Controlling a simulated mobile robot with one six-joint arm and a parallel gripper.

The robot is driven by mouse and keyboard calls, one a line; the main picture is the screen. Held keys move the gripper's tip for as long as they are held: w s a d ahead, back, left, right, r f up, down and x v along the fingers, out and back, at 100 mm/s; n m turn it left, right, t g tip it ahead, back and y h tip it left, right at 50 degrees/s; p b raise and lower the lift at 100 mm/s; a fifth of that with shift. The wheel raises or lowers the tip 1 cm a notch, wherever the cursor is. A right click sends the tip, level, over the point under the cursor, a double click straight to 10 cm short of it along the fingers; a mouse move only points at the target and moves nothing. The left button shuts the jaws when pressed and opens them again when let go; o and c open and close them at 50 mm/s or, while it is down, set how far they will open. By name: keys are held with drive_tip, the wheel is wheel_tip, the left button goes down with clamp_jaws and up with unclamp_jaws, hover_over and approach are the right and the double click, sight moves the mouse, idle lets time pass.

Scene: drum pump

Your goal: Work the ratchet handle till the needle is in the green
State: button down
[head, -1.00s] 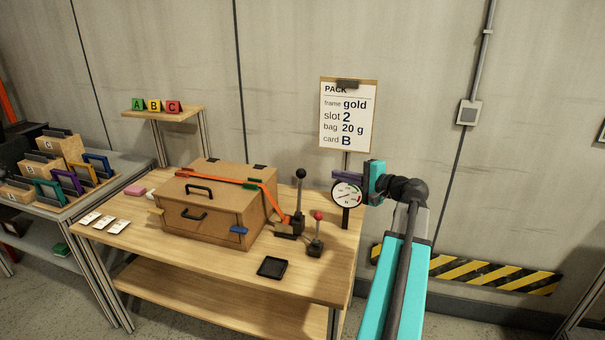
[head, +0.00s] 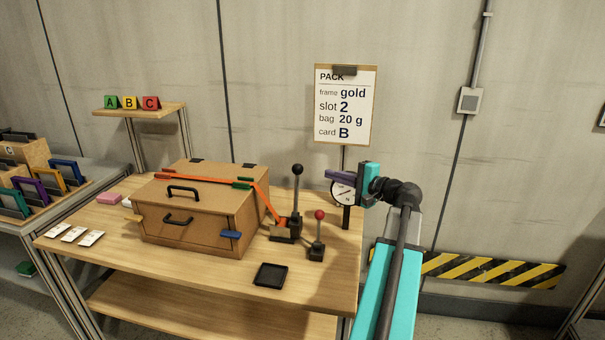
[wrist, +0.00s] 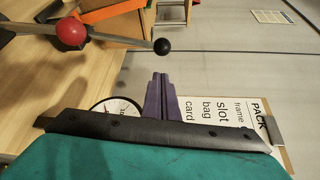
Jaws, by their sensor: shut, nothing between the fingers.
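The ratchet handle is a dark upright lever with a black knob (head: 298,169), on a base at the right of the wooden box. An orange strap runs from that base over the box. A shorter lever with a red knob (head: 320,214) stands just in front of it. The round white gauge (head: 342,193) stands behind, partly covered by my gripper in both views; its needle cannot be read. My gripper (head: 330,174) is shut and empty, right of the black knob and apart from it. In the wrist view its purple fingers (wrist: 159,80) are together, with the red knob (wrist: 71,33) and black knob (wrist: 162,46) beyond.
The wooden box (head: 200,230) with black handles fills the table's middle. A black tray (head: 271,274) lies at the front. The PACK sign (head: 345,105) stands behind the gauge. White cards (head: 75,234) lie at the left. Free table shows around the tray.

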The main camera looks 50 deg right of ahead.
drive_tip(key=shift+w+a, duration=0.1)
drive_tip(key=shift+w, duration=0.1)
drive_tip(key=w+f+p, duration=0.1)
drive_tip(key=w, duration=0.9)
idle(0.5)
drive_tip(key=shift+a, duration=0.25)
